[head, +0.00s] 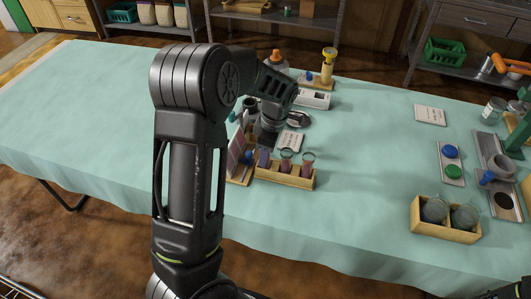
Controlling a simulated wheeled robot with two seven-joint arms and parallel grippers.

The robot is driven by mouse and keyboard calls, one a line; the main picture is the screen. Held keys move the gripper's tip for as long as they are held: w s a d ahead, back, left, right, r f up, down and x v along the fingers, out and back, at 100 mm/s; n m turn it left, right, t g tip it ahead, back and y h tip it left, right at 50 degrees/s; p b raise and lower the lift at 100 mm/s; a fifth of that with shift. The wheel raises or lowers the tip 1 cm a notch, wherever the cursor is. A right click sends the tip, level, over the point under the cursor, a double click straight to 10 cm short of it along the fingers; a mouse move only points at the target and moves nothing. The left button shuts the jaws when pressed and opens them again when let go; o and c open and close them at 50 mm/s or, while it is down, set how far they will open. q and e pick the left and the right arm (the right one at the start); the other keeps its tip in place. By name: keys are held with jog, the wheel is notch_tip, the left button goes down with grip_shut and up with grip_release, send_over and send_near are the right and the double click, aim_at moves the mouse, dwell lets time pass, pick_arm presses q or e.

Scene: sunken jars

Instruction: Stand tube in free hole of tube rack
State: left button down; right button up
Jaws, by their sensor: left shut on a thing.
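My left gripper (267,138) is near the middle of the table, reached over by my dark arm. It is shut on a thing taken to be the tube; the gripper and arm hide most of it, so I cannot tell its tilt. Just below and in front of the gripper is a wooden box (285,180) with purple-filled glass vessels (308,163) in it. To its left a wooden rack-like piece (238,178) with a pink panel and a blue spot is partly hidden by my arm. I cannot make out a free hole.
A wooden box (446,235) with two dark glass jars stands at the right front. Trays (450,167) with blue and green round pieces lie behind it. A white scale-like device (314,99) and bottles stand at the back. The left and centre-right cloth is clear.

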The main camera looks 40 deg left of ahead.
pick_arm(q)
jog(key=shift+f, duration=0.25)
jog(key=c, duration=1)
grip_release()
jog(key=shift+o, duration=0.2)
jog(key=r, duration=0.5)
jog(key=d+r, duration=0.1)
jog(key=r, duration=0.1)
jog(key=shift+w+r+b, duration=0.2)
jog(key=shift+r+b, duration=0.2)
jog(key=shift+r, duration=0.1)
